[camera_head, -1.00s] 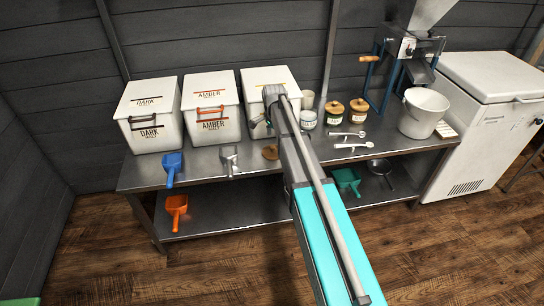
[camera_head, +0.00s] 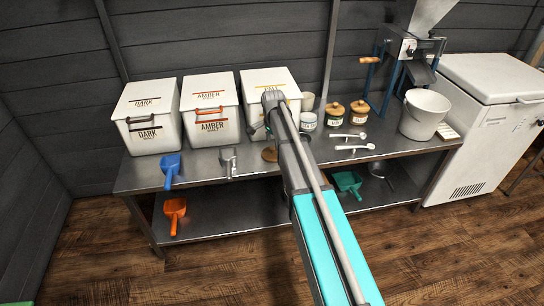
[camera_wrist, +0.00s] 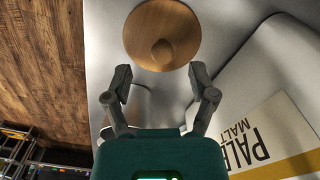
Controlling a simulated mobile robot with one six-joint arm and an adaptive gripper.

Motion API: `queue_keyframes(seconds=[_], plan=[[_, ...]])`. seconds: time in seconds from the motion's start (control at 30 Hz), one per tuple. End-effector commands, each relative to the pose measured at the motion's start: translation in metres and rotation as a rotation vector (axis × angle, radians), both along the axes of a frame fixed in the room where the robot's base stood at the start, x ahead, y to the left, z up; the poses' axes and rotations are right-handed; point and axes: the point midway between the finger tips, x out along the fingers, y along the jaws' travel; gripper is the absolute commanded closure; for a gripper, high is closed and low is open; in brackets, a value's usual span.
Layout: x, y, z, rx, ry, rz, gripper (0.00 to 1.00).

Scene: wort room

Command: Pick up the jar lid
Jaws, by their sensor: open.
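The jar lid (camera_wrist: 162,36) is a round wooden disc with a small knob at its middle. In the wrist view it lies on the steel table top, just beyond my fingertips. In the head view the lid (camera_head: 270,154) shows partly beside my arm, near the table's front edge. My gripper (camera_wrist: 157,84) is open and empty, its two fingers apart and pointing toward the lid, with a gap between them and it. In the head view my arm hides most of the gripper.
A white bin marked PALE MALT (camera_wrist: 262,130) stands close on the right in the wrist view. Amber (camera_head: 211,125) and dark (camera_head: 152,133) malt bins stand to the left. Jars (camera_head: 334,114), white spoons (camera_head: 354,147), a bucket (camera_head: 424,115) and metal (camera_head: 229,160) and blue (camera_head: 170,168) scoops are on the table.

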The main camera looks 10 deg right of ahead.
Motion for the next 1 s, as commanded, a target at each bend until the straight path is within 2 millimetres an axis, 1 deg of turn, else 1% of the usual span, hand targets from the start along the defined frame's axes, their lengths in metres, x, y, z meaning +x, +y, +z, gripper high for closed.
queue_keyframes(seconds=[0.03, 0.1, 0.43, 0.6, 1.0], plan=[[0.001, 0.001, -0.008, 0.000, 0.000, 0.000, 0.27], [0.001, 0.001, -0.013, 0.000, 0.000, 0.000, 0.27], [0.002, 0.002, -0.035, 0.000, 0.000, 0.000, 0.27], [0.002, 0.002, -0.039, 0.000, 0.000, 0.000, 0.27], [0.002, 0.002, -0.038, 0.000, 0.000, 0.000, 0.27]])
